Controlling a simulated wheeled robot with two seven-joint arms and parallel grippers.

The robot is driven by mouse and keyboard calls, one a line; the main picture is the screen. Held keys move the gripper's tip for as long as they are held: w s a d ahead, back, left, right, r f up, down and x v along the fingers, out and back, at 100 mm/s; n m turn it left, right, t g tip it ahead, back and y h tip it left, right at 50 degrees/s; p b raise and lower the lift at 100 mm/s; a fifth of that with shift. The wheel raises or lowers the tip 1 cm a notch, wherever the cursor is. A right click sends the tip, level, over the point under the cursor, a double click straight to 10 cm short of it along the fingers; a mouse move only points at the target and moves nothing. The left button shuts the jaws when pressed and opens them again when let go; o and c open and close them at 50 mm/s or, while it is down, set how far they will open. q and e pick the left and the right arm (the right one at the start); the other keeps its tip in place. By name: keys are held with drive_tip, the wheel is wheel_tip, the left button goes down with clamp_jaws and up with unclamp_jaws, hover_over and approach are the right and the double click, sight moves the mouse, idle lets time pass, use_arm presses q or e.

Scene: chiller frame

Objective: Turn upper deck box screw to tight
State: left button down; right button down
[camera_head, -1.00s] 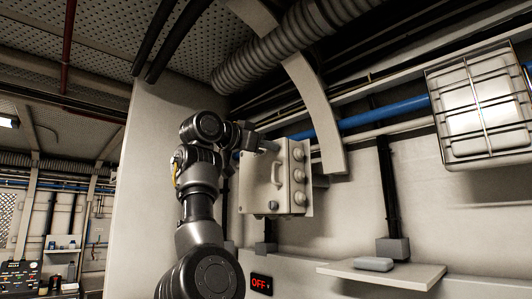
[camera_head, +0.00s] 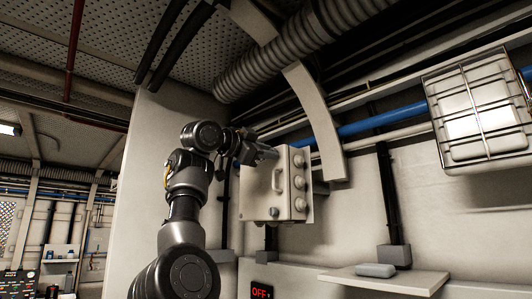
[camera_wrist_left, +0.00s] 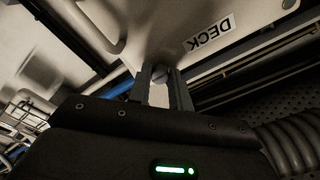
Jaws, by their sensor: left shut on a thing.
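The deck box (camera_head: 262,203) is a pale, wall-mounted box with a handle on its front. It also shows in the left wrist view (camera_wrist_left: 240,25), with an upside-down "DECK" label (camera_wrist_left: 209,33). My left gripper (camera_head: 272,154) is at the top of the box's front face. In the left wrist view its two fingers (camera_wrist_left: 161,84) are shut on the upper screw (camera_wrist_left: 160,74), a small grey head between the tips. The gripper hides this screw in the head view. The lower screw (camera_head: 273,212) shows below the handle. My right gripper is out of view.
Several round knobs (camera_head: 299,182) line the box's right side. A blue pipe (camera_head: 385,118) runs behind it. A curved beam (camera_head: 318,120) and a ribbed duct (camera_head: 275,65) pass close above. A shelf (camera_head: 410,282) and a caged lamp (camera_head: 483,110) are at the right.

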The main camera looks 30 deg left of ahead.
use_arm(q)
drive_tip(key=c, duration=1.3)
unclamp_jaws()
drive_tip(key=b+v, duration=0.6)
drive_tip(key=v, duration=0.5)
drive_tip(key=shift+w, duration=0.1)
